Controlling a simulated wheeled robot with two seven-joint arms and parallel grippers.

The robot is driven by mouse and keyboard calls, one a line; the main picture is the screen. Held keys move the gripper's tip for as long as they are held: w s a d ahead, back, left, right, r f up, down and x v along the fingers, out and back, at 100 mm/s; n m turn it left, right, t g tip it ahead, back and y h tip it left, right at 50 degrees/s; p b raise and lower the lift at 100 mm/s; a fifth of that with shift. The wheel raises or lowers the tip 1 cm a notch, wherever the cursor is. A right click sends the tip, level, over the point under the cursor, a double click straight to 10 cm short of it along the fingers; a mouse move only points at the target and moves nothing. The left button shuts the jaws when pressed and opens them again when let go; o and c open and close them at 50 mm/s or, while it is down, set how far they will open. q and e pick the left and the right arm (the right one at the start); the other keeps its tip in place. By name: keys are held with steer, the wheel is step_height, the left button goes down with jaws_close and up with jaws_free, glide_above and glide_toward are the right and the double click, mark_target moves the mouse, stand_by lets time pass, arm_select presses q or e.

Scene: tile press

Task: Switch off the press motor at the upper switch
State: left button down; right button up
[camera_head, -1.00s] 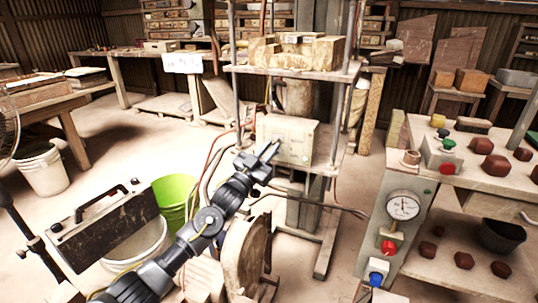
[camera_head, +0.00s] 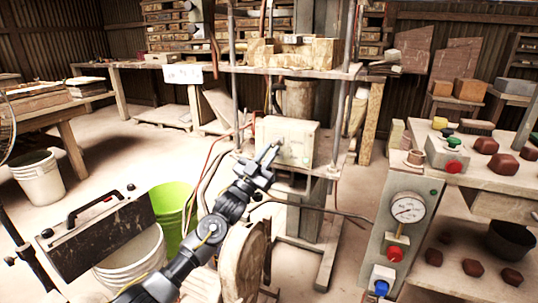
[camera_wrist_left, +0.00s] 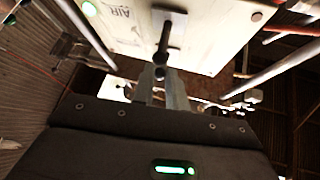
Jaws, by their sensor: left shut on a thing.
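The cream switch box (camera_head: 301,137) of the press hangs on the frame at centre. My left gripper (camera_head: 268,155) reaches up to its left front side, with the fingers close together. In the left wrist view, a pale panel (camera_wrist_left: 205,35) carries a dark switch lever (camera_wrist_left: 165,35) with a rounded end, beside lettering that reads "AIR". The left fingers (camera_wrist_left: 161,92) are shut on the lever's end. A green lamp (camera_wrist_left: 89,9) glows on the panel. The other switch on the box is not clear to me. My right gripper is not in view.
Grey posts of the press frame (camera_head: 335,115) stand on both sides of the box. Cables (camera_head: 207,165) hang at its left. At right is a bench with a gauge (camera_head: 408,208) and coloured buttons. A green bucket (camera_head: 173,207) and a black case (camera_head: 98,238) are at lower left.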

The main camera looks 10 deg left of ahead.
arm_select(q)
steer(key=shift+f, duration=0.1)
steer(key=c, duration=1.4)
jaws_free()
steer(key=shift+s+a, duration=0.1)
